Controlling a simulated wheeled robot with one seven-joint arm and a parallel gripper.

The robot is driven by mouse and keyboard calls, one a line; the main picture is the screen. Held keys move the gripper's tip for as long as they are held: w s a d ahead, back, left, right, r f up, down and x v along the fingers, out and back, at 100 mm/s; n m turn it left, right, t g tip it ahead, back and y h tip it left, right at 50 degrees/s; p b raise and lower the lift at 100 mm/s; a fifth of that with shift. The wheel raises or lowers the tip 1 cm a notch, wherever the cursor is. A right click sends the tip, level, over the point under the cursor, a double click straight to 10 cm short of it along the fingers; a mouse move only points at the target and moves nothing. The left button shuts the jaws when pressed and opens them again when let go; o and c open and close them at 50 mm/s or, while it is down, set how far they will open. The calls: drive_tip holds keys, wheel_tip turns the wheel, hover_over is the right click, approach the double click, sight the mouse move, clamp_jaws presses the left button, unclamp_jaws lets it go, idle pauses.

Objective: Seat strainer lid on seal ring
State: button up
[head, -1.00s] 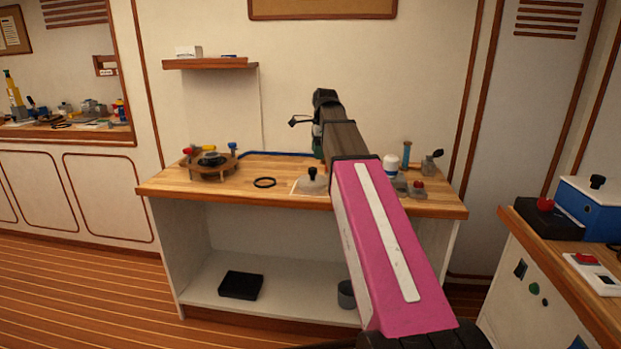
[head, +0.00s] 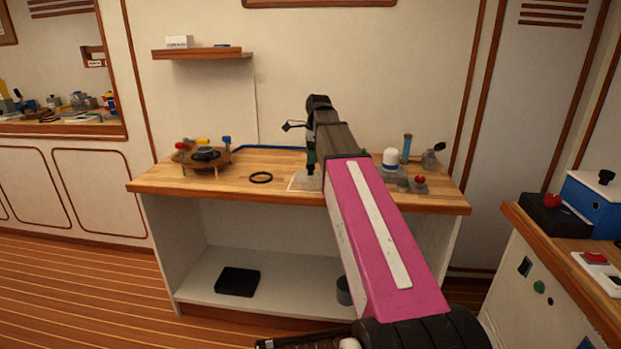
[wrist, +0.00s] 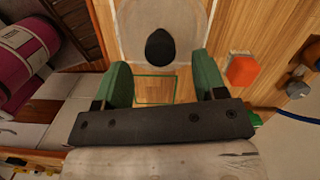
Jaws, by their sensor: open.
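The strainer lid, a pale, see-through disc with a black knob, lies on the bench; the wrist view shows the lid (wrist: 134,30) at the top with its knob (wrist: 160,47) upright. In the head view the lid (head: 304,183) is mostly hidden by my arm. My gripper (wrist: 160,66) is open, its two green fingers on either side of the knob's line and not closed on it. A black ring (head: 261,178), perhaps the seal ring, lies flat on the bench left of the lid. A round wooden stand (head: 203,161) with a dark centre and coloured knobs is farther left.
A white-capped bottle (head: 390,158), a blue tube (head: 406,149) and a red-knobbed item (head: 420,181) stand on the bench right of my arm. An orange-red block (wrist: 242,70) is close to my right finger. The bench (head: 237,182) is clear between stand and ring.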

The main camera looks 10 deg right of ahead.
sight(311, 173)
drive_tip(key=shift+a+f, duration=0.2)
drive_tip(key=shift+f, duration=2.05)
drive_tip(key=c, duration=1.1)
drive_tip(key=shift+r, duration=0.1)
